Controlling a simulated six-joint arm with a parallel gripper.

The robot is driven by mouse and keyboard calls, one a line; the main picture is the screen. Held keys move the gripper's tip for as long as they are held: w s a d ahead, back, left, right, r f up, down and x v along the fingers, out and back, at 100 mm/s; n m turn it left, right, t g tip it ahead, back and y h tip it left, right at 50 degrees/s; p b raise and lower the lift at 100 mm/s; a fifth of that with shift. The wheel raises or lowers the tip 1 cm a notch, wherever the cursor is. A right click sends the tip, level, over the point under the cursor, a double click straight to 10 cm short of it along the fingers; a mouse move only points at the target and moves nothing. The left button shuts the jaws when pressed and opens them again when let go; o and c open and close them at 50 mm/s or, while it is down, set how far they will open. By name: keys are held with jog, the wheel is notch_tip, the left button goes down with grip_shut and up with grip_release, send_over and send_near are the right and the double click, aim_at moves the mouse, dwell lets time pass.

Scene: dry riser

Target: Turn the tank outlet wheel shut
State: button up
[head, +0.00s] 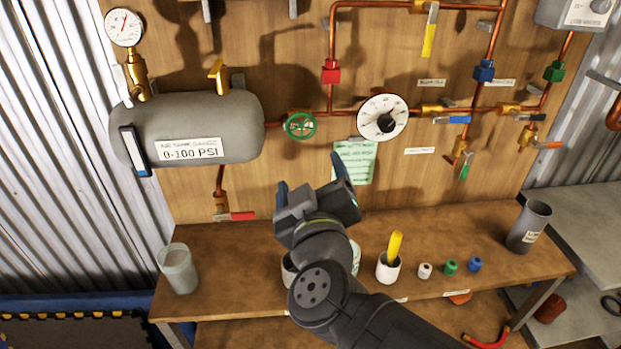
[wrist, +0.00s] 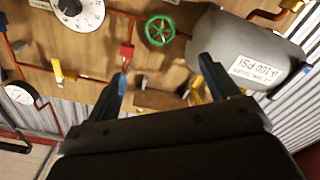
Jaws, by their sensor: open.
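The tank outlet wheel is a green spoked handwheel (head: 300,125) on the copper pipe just right of the grey tank (head: 240,128). It also shows in the wrist view (wrist: 160,30), near the top middle. My gripper (head: 312,172) is open and empty, below and slightly right of the wheel in the head view. In the wrist view its two blue-tipped fingers (wrist: 162,82) point up toward the board, with the wheel beyond and between them. The fingers are apart from the wheel. No part of the wheel is hidden by the gripper.
A white dial (head: 382,118) sits right of the wheel, with a green note (head: 355,160) below it. A red-handled valve (head: 242,216) hangs under the tank. The wooden bench (head: 225,255) holds a grey cup (head: 178,268), a white cup (head: 388,270) and small coloured caps.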

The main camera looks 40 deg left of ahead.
jog(key=n, duration=0.4)
send_near(300, 127)
jog(key=x, duration=1)
jog(key=shift+w+a, duration=0.15)
jog(key=shift+a, duration=0.1)
dwell(0.3)
jog(key=c, duration=1)
jog(key=shift+o, duration=0.2)
